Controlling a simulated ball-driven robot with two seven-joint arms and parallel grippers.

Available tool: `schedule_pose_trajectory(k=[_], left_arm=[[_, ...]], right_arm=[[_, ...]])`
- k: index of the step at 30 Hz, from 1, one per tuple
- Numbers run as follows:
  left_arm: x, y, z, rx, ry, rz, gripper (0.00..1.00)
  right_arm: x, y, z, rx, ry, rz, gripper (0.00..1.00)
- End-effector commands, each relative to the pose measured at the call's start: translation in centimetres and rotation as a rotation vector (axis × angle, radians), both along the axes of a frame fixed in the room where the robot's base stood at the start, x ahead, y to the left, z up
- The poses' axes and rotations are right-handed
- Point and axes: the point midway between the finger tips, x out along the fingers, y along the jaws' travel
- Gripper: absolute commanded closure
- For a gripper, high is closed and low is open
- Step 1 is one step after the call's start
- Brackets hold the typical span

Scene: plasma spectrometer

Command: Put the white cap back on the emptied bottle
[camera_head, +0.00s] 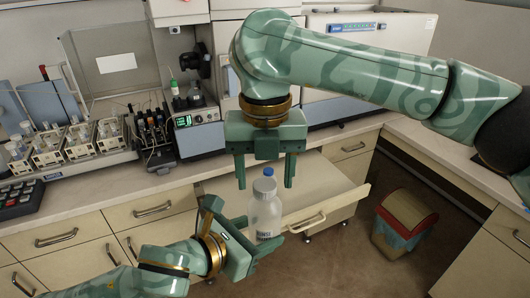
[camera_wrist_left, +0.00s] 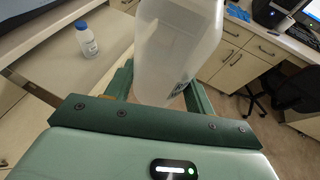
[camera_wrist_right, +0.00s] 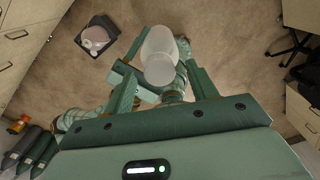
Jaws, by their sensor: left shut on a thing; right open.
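The large translucent white bottle (camera_head: 265,218) stands roughly upright in my left gripper (camera_head: 262,232), which is shut on its body. The left wrist view shows the bottle body (camera_wrist_left: 178,45) between the fingers; its top is out of that frame. A round whitish top, which looks like the white cap (camera_head: 264,186), sits at the bottle's mouth. It also shows from above in the right wrist view (camera_wrist_right: 158,70). I cannot tell whether it is fully seated. My right gripper (camera_head: 265,185) points down, open, with its fingers on either side of this top and apart from it.
A small blue-capped bottle (camera_wrist_left: 87,42) stands behind, on the open drawer (camera_head: 325,192). The drawer juts out below the counter. Vial racks (camera_head: 80,143) and instruments fill the counter at the left. A red-lidded bin (camera_head: 405,222) stands on the floor at the right.

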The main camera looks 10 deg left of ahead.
Motion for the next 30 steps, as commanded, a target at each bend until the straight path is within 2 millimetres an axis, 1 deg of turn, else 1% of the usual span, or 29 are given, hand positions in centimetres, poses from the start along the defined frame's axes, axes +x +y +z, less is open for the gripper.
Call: schedule_pose_trajectory(k=[4, 12, 14, 15, 17, 19, 27, 29, 30], left_arm=[[0.00, 0.00, 0.02, 0.000, 0.000, 0.000, 1.00], [0.00, 0.00, 0.02, 0.000, 0.000, 0.000, 1.00], [0.00, 0.00, 0.02, 0.000, 0.000, 0.000, 1.00], [0.00, 0.00, 0.02, 0.000, 0.000, 0.000, 1.00], [0.01, 0.01, 0.02, 0.000, 0.000, 0.000, 1.00], [0.01, 0.01, 0.02, 0.000, 0.000, 0.000, 1.00], [0.01, 0.02, 0.01, 0.000, 0.000, 0.001, 1.00], [0.02, 0.03, 0.01, 0.000, 0.000, 0.001, 1.00], [0.02, 0.03, 0.01, 0.000, 0.000, 0.001, 1.00]], right_arm=[[-0.03, 0.01, -0.75, 0.001, 0.001, 0.000, 0.43], [-0.02, 0.02, -0.81, 0.001, 0.000, 0.000, 0.43], [-0.01, 0.02, -0.80, 0.001, 0.000, 0.000, 0.59], [-0.01, 0.02, -0.80, 0.001, 0.000, 0.000, 0.70], [-0.01, 0.01, -0.79, 0.001, -0.001, 0.000, 0.87], [-0.01, 0.01, -0.79, 0.000, -0.001, 0.000, 0.90], [0.01, -0.01, -0.78, 0.000, -0.001, -0.004, 0.92], [0.01, -0.02, -0.75, -0.001, -0.002, -0.038, 0.92], [0.02, -0.03, -0.70, 0.000, -0.003, -0.091, 0.92]])
